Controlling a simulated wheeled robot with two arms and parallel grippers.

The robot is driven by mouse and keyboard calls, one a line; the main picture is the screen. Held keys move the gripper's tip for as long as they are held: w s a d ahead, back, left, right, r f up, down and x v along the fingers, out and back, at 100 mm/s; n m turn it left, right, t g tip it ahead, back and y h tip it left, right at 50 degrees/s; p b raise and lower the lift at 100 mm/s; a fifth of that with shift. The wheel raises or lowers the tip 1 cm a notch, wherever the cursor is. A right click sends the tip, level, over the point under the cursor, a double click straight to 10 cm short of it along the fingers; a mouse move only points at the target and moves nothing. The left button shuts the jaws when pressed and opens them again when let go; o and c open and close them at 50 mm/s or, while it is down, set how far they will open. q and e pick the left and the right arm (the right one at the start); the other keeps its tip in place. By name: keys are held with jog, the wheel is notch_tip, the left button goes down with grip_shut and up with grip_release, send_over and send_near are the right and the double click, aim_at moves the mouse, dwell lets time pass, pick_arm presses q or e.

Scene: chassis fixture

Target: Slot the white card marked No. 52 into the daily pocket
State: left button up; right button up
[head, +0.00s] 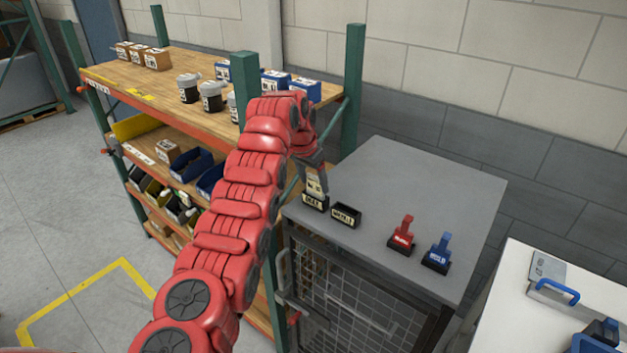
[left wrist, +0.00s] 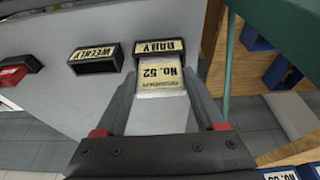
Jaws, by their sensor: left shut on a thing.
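My left gripper (head: 314,172) is above the front left corner of the grey cabinet top. It is shut on the white card marked No. 52 (head: 316,185), which has a cream label and also shows between the fingers in the left wrist view (left wrist: 160,78). The black daily pocket (head: 314,203) stands on the cabinet top directly below the card, and its label reads DAILY in the left wrist view (left wrist: 159,47). The card's far end meets the pocket's mouth; how deep it sits inside is hidden. My right gripper is out of view.
The black weekly pocket (head: 346,215) stands beside the daily one. A red-handled (head: 402,233) and a blue-handled item (head: 438,252) stand farther right on the cabinet top (head: 420,185), whose back is clear. A green shelf post (head: 353,80) rises close behind my left arm.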

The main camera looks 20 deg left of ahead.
pick_arm(q)
jog(key=o, duration=1.3)
jog(key=shift+r, duration=0.25)
jog(key=p+v, duration=0.3)
jog(key=v, duration=1.4)
jog(key=shift+f, duration=0.1)
